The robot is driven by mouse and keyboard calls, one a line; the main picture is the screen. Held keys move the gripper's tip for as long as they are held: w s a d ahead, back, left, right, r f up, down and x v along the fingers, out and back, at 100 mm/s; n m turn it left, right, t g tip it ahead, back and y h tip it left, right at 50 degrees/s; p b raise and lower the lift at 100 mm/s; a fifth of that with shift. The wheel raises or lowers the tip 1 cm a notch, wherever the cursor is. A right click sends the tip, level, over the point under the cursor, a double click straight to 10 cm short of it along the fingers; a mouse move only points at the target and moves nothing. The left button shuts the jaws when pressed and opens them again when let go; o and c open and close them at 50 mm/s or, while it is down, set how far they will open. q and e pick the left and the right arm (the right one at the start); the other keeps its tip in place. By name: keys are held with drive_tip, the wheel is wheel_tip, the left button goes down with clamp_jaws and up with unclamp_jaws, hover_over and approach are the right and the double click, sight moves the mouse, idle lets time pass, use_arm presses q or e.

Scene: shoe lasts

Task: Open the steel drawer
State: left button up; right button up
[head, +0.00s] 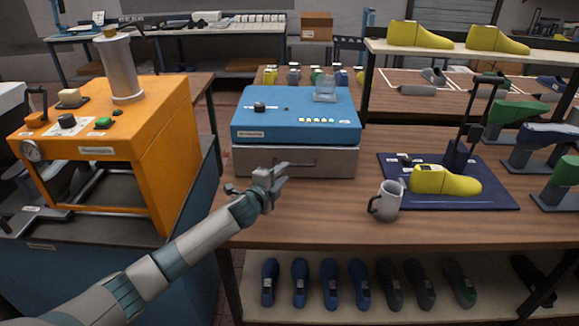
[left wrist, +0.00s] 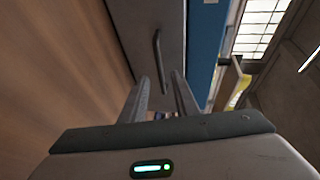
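The steel drawer (head: 320,162) is a grey front under a blue machine (head: 297,113) on the wooden table. It looks shut, flush below the blue top. Its bar handle (head: 294,163) runs across the front; in the left wrist view the handle (left wrist: 157,52) appears upright, ahead of the fingers. My left gripper (head: 279,172) is in front of the drawer's left half, close to the handle. My right gripper does not show.
A grey mug (head: 387,201) stands right of the drawer near the table's front edge. A yellow shoe last (head: 444,181) lies on a dark blue mat (head: 500,196) farther right. An orange machine (head: 110,140) stands at the left. The tabletop before the drawer is clear.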

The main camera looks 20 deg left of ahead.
use_arm(q)
drive_tip(key=shift+x, duration=2.85)
clamp_jaws()
